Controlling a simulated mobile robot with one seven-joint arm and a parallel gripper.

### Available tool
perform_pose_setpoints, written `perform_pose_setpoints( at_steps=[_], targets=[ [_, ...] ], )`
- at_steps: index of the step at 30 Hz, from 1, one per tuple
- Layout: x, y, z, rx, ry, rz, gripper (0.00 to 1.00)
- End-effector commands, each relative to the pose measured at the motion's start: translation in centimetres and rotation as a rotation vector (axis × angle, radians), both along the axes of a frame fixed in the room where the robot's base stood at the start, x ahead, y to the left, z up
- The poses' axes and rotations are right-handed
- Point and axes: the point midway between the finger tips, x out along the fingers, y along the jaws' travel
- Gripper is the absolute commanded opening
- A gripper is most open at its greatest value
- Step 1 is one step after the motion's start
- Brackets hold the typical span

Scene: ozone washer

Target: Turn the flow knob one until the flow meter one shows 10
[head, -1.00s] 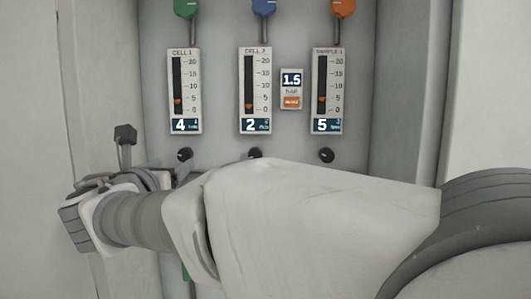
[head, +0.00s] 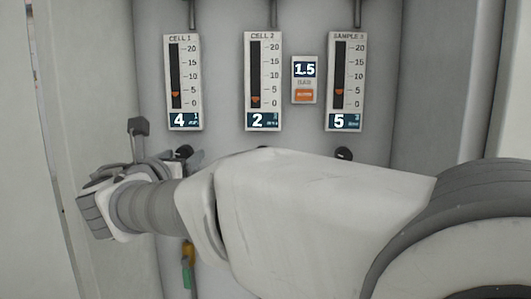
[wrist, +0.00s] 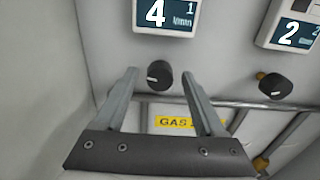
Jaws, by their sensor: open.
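The first flow meter, labelled CELL 1 (head: 183,82), reads 4 in the head view, with its orange marker low on the scale. Its display also shows 4 in the wrist view (wrist: 165,15). The black flow knob below it (wrist: 159,75) has a white mark on its face pointing left. In the head view this knob (head: 184,151) is partly covered by my gripper. My gripper (wrist: 159,72) is open. In the wrist view its fingertips appear on either side of the knob, with gaps visible; I cannot tell how far in front of it they are.
The second meter (head: 263,82) reads 2, and its knob (wrist: 276,87) is right of my gripper. The sample meter (head: 346,82) reads 5, with a knob (head: 343,154) below. A pipe (wrist: 240,103) and yellow gas label (wrist: 175,122) lie below the knobs. A wall is close at left.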

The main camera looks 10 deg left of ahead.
Motion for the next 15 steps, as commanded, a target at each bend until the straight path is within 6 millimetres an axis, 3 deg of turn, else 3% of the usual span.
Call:
perform_pose_setpoints(
  at_steps=[5, 15],
  targets=[
    [0.0, 0.01, 0.01, 0.0, 0.0, 0.0, 0.68],
    [0.0, -0.01, 0.02, 0.0, 0.0, 0.0, 0.07]
  ],
)
